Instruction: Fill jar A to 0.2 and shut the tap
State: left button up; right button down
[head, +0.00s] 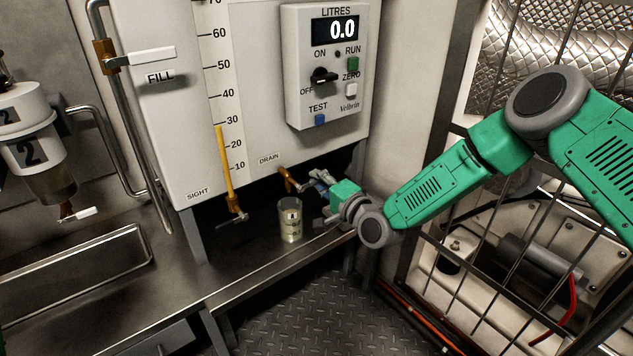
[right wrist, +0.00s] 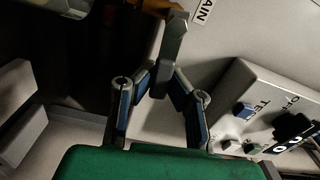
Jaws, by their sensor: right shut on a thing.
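The drain tap (head: 288,175) has a copper-coloured spout and sits above the jar, below the DRAIN label. My right gripper (head: 318,184) reaches in from the right beside the tap. In the right wrist view my gripper (right wrist: 168,88) has its fingers closed on the grey tap lever (right wrist: 174,40). No liquid stream can be made out. The meter display (head: 336,30) reads 0.0. My left gripper is out of view.
The sight tube (head: 226,165) shows amber up to just below 30. The control box (head: 326,75) has a black knob and several buttons. A FILL lever (head: 150,56) and a filter marked 2 (head: 30,145) are at left. A wire cage (head: 480,220) stands at right.

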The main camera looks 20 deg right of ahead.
jog(key=shift+s+f+m+b, duration=0.1)
jog(key=shift+f+m+b, duration=0.25)
jog(key=shift+f+m, duration=0.35)
jog(key=shift+m, duration=0.4)
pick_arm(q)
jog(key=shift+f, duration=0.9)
pick_arm(e)
jog(key=shift+s+f, duration=0.1)
jog(key=c, duration=1.5)
grip_release()
jog(key=shift+f, duration=0.1)
jog(key=shift+c, duration=0.2)
jog(key=shift+d+r, duration=0.1)
jog(key=shift+r, duration=0.1)
jog(key=shift+s, duration=0.1)
jog(key=v, duration=1.1)
jog(key=shift+s+d, duration=0.15)
jog(key=shift+s, duration=0.15)
